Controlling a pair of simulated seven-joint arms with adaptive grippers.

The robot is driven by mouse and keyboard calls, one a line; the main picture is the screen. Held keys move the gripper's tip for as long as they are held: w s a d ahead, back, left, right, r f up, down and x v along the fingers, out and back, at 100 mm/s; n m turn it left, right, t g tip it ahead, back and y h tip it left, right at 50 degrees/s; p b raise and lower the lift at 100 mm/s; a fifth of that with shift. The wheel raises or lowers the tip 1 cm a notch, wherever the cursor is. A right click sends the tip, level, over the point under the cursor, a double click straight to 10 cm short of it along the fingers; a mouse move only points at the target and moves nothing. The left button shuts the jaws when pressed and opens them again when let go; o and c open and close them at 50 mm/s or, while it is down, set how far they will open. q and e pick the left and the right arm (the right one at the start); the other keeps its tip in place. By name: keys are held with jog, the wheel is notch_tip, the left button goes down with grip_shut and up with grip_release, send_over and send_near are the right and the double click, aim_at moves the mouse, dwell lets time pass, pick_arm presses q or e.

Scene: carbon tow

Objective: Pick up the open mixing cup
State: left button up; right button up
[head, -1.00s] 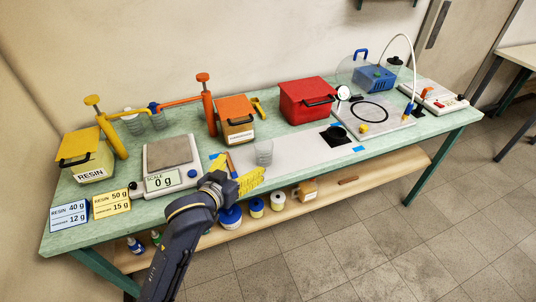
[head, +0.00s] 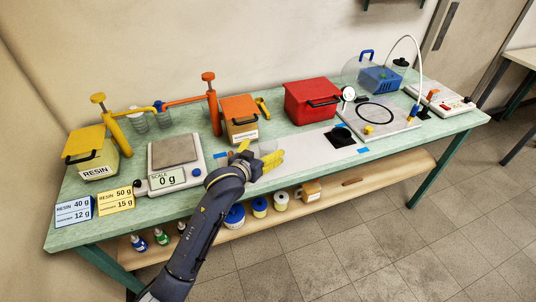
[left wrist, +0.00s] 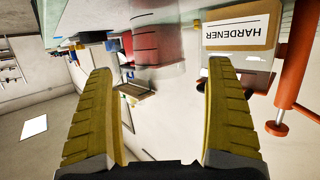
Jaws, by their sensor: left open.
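The open mixing cup (head: 268,146) is clear and stands upright on the pale strip at the middle of the bench. In the head view its lower part is hidden behind my left gripper (head: 257,155). The gripper's yellow fingers are apart and low over the bench, at the near side of the cup. In the left wrist view, which is upside down, the clear cup (left wrist: 157,45) with dark graduation lines shows ahead, between the two open fingers (left wrist: 160,75). No grip on it shows. My right gripper is not in view.
The scale (head: 174,152) reading 0 g stands left of my gripper. The orange hardener box (head: 239,118) and red box (head: 311,101) stand behind the cup. Resin box (head: 92,155) and pumps are at left; a plate with a black ring (head: 395,122) is at right.

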aim_at(271, 142)
pick_arm(q)
jog(key=shift+x, duration=2.25)
jog(key=shift+c, duration=0.5)
jog(key=c, duration=0.9)
